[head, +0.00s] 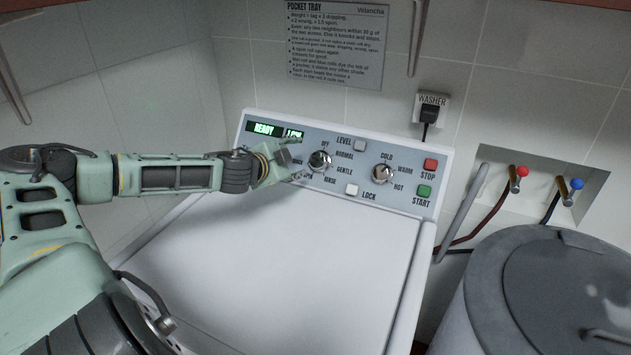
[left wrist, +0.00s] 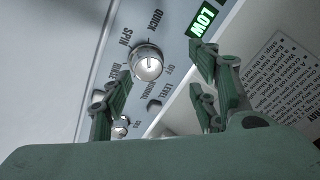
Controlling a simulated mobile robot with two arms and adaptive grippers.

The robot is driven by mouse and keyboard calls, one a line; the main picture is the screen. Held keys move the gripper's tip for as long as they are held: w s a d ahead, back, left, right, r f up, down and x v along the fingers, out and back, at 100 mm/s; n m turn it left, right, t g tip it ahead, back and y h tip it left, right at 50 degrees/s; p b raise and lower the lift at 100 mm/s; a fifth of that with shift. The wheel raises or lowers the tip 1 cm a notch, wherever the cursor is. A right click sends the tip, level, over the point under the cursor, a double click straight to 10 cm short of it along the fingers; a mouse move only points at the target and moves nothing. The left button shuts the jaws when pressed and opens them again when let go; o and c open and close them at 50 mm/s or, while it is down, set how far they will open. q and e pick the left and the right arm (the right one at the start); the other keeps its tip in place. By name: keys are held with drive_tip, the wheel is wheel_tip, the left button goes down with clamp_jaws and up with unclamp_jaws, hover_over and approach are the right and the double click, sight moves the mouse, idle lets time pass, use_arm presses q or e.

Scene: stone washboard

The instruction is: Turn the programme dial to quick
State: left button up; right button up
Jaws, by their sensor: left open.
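The programme dial (head: 320,161) is a round silver knob on the washer's grey panel, ringed by OFF, NORMAL, GENTLE, RINSE, SPIN and a label partly hidden by my gripper. My left gripper (head: 297,158) is open and empty just left of the dial, its fingers towards the panel. In the left wrist view the dial (left wrist: 148,64) shows beyond the gap between the open fingers, apart from them. The QUICK label is readable there beside SPIN. The dial has a pale line on its face; which label it points at is hard to tell. My right gripper is not in view.
A temperature dial (head: 383,174), a red STOP button (head: 430,164), a green START button (head: 424,191) and pale LEVEL (head: 360,145) and LOCK (head: 352,190) buttons share the panel. The white lid (head: 290,260) is clear.

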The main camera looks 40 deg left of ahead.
sight(318, 161)
use_arm(q)
drive_tip(key=w+f+n, duration=0.1)
drive_tip(key=w+n, duration=0.1)
drive_tip(key=n, duration=0.1)
drive_tip(key=w+d+f+n, duration=0.1)
drive_tip(key=w+n, duration=0.1)
drive_tip(key=n, duration=0.1)
drive_tip(key=w+f+n+h, duration=0.1)
drive_tip(key=w+n, duration=0.2)
drive_tip(key=shift+d+b, duration=0.15)
drive_tip(key=shift+b, duration=0.25)
drive_tip(key=shift+w+f, duration=0.4)
drive_tip(key=shift+w, duration=0.1)
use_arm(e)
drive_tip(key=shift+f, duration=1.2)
